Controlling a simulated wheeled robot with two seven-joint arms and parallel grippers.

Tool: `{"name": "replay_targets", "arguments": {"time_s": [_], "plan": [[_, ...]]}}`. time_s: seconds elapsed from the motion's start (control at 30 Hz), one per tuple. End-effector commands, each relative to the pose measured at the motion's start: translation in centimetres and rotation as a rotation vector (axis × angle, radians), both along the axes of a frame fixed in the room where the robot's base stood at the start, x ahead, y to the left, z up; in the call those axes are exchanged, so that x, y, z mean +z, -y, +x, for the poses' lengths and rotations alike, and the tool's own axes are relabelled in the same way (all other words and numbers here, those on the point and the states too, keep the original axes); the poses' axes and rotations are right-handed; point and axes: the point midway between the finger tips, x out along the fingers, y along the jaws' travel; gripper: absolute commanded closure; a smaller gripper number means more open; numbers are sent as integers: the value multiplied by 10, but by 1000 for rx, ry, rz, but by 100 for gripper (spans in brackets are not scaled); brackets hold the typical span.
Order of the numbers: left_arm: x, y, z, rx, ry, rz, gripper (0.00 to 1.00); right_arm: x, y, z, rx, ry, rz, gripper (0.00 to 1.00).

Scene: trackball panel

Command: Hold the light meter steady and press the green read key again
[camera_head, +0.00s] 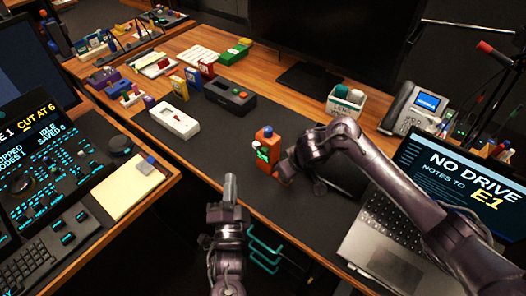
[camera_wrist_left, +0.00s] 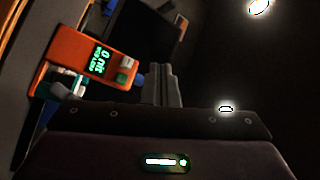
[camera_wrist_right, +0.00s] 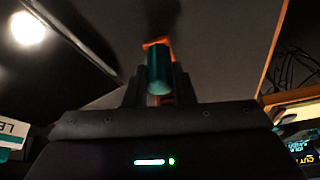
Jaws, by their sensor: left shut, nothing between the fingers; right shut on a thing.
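The orange light meter (camera_head: 264,158) is upright near the front edge of the desk. In the left wrist view the meter (camera_wrist_left: 68,52) shows a lit screen reading "0 nit", with a green key (camera_wrist_left: 122,77) beside a pale key (camera_wrist_left: 127,62). My right gripper (camera_head: 284,168) is shut on the meter from its right side. In the right wrist view a teal part and a little orange show at my right fingertips (camera_wrist_right: 157,72). My left gripper (camera_head: 231,182) is shut and empty, front left of the meter and apart from it. Whether the meter's base touches the desk is unclear.
A white device (camera_head: 172,119) and a black box (camera_head: 230,96) lie on the dark mat (camera_head: 215,143), left of and behind the meter. A laptop (camera_head: 390,245) sits to the right, under my right arm. A teal wire rack (camera_head: 264,246) is below the desk edge.

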Motion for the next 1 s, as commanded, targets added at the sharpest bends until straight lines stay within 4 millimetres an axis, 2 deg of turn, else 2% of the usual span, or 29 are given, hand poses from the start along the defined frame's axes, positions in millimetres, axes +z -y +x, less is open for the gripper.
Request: {"name": "replay_targets", "arguments": {"time_s": [0.17,0.7,1.0], "plan": [[0,6,6,-1,0,-1,100,0,0,0,0,0,0,100],[0,58,52,-2,1,-2,100,0,0,0,0,1,0,100],[0,66,59,-2,1,-1,100,0,0,0,0,0,0,100]]}}
